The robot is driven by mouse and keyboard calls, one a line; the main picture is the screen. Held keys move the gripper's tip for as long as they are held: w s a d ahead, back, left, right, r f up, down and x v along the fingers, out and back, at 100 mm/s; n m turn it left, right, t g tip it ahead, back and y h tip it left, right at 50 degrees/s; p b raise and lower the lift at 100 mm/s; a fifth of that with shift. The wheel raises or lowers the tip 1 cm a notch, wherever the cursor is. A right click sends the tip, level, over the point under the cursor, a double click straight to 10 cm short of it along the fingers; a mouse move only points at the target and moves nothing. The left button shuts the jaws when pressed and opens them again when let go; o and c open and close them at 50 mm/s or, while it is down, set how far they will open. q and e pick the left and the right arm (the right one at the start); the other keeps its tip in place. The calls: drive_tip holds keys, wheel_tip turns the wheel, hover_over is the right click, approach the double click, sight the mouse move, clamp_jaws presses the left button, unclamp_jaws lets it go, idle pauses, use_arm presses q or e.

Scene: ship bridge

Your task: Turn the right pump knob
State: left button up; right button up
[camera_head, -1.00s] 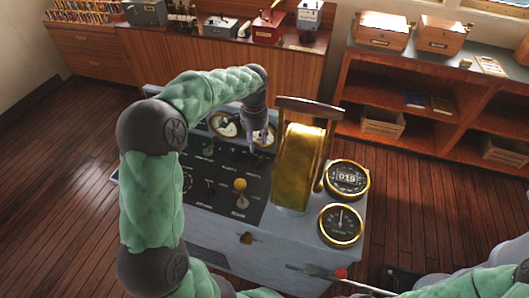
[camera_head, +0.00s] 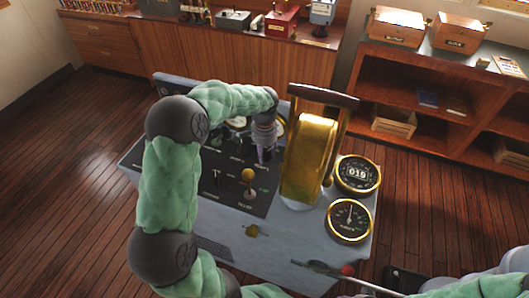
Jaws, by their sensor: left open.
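The black control panel (camera_head: 228,194) on the grey console carries several small knobs and switches. Its labels are too small to read, so I cannot tell for certain which is the right pump knob. My left gripper (camera_head: 264,157) points down at the panel's upper right part, just left of the brass lever housing. It is open, with its fingers close over the panel, and hides whatever control lies under it. I cannot tell whether it touches a knob. A dark knob (camera_head: 216,175) and a yellow-topped switch (camera_head: 249,176) show nearer the front. My right gripper cannot be made out.
The tall brass lever housing (camera_head: 306,160) with its handle stands right of my left gripper. Two brass-rimmed gauges (camera_head: 357,174) (camera_head: 349,221) are further right. A thin rod with a red ball (camera_head: 347,270) is at the front. Wooden shelves stand behind.

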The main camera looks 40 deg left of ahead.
use_arm(q)
clamp_jaws()
